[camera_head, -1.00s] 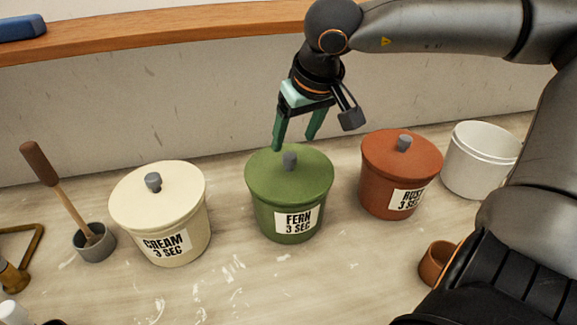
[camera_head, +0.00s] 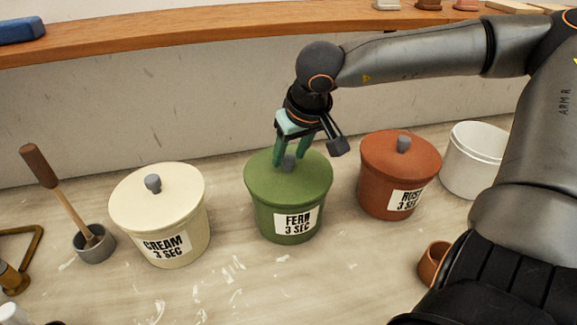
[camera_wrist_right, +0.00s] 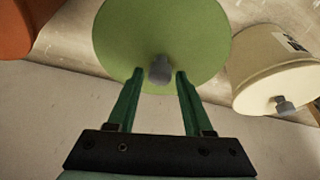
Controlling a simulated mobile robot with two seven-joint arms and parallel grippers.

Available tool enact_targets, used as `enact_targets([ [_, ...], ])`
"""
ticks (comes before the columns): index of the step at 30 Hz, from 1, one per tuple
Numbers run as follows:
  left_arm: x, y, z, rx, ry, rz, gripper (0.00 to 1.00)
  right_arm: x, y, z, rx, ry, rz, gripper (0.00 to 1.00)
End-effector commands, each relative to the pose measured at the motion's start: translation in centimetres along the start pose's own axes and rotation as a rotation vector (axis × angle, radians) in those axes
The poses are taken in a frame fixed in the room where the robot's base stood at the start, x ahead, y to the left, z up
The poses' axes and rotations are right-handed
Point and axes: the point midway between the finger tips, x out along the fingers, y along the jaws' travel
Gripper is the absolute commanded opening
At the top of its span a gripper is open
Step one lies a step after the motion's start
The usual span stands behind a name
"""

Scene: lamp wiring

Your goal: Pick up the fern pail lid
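The fern pail (camera_head: 287,222) is green with a label reading "FERN 3 SEC" and stands on the bench. Its green lid (camera_head: 262,179) is on it, with a grey knob (camera_head: 289,163) in the middle. My right gripper (camera_head: 291,164) is at the lid with its fingers pointing down on either side of the knob. In the right wrist view the knob (camera_wrist_right: 160,70) sits between the open fingertips (camera_wrist_right: 159,73), with a gap on each side. The green lid (camera_wrist_right: 160,30) fills the top of that view. My left gripper is not in view.
The lidded cream pail (camera_head: 180,240) stands to the left and the lidded rust pail (camera_head: 385,190) to the right. A white pail (camera_head: 468,165) is beyond. A grey pot (camera_head: 93,245) holds a wooden-handled tool. A wooden ledge (camera_head: 200,33) runs along the back.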

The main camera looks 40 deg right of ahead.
Motion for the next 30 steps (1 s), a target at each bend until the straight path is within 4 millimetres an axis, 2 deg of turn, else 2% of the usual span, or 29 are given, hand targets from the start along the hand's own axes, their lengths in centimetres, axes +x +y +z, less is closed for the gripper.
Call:
enact_targets([
  [2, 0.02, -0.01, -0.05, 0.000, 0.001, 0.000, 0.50, -0.02, 0.00, 0.00, 0.000, 0.000, 0.000, 0.41],
  [13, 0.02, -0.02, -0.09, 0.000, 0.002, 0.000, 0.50, -0.03, 0.00, 0.00, 0.000, 0.000, 0.000, 0.00],
  [30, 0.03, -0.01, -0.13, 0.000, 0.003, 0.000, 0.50, -0.03, -0.01, -0.01, 0.000, 0.000, 0.000, 0.00],
])
